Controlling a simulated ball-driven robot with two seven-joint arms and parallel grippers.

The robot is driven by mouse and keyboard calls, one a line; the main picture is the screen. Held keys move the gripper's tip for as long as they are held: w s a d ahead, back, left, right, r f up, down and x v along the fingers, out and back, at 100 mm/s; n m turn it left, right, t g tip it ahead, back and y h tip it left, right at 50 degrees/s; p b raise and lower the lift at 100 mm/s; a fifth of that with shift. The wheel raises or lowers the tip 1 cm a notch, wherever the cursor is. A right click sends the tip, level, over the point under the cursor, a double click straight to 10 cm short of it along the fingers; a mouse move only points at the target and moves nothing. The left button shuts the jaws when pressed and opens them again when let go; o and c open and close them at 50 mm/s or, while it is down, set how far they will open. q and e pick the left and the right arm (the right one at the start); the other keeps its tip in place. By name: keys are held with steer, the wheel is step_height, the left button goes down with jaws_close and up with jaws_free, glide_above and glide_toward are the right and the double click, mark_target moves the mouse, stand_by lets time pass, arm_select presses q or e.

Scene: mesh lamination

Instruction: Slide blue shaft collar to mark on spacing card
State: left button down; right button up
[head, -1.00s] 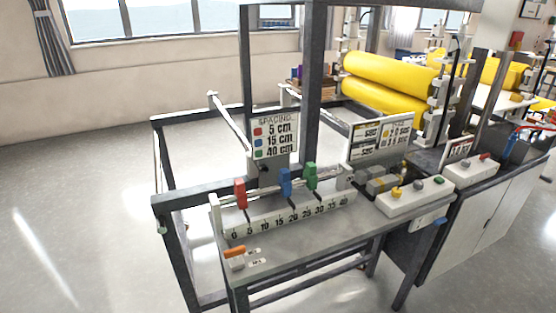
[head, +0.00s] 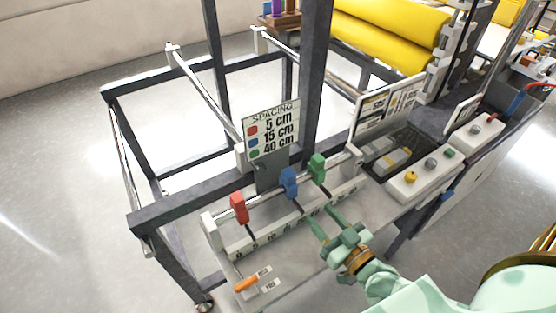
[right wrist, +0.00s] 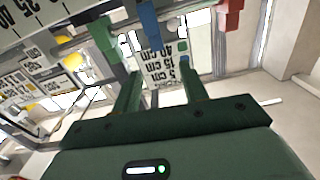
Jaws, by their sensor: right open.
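The blue shaft collar (head: 289,182) sits on a rail between the red collar (head: 238,207) and the green collar (head: 317,168), nearer the green. The spacing card (head: 270,138) behind the rail shows red 5 cm, blue 15 cm, green 40 cm. A numbered scale (head: 285,225) runs below the rail; its numbers are hard to read now. My right gripper (head: 320,213) is open and empty, in front of the scale and apart from the blue collar. In the right wrist view, the blue collar (right wrist: 148,25) lies beyond the open fingers (right wrist: 160,85). My left gripper is not in view.
An orange-handled tool (head: 247,284) and small labels lie on the bench front. A control box with knobs (head: 425,172) and a tray of grey blocks (head: 388,155) stand to the right. Dark uprights (head: 315,70) rise behind the rail.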

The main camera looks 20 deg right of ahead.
mark_target(292, 178)
steer(key=w, duration=0.5)
steer(key=w+a+b, duration=0.1)
steer(key=w, duration=1)
steer(key=shift+a+r, duration=0.1)
steer(key=shift+a, duration=0.3)
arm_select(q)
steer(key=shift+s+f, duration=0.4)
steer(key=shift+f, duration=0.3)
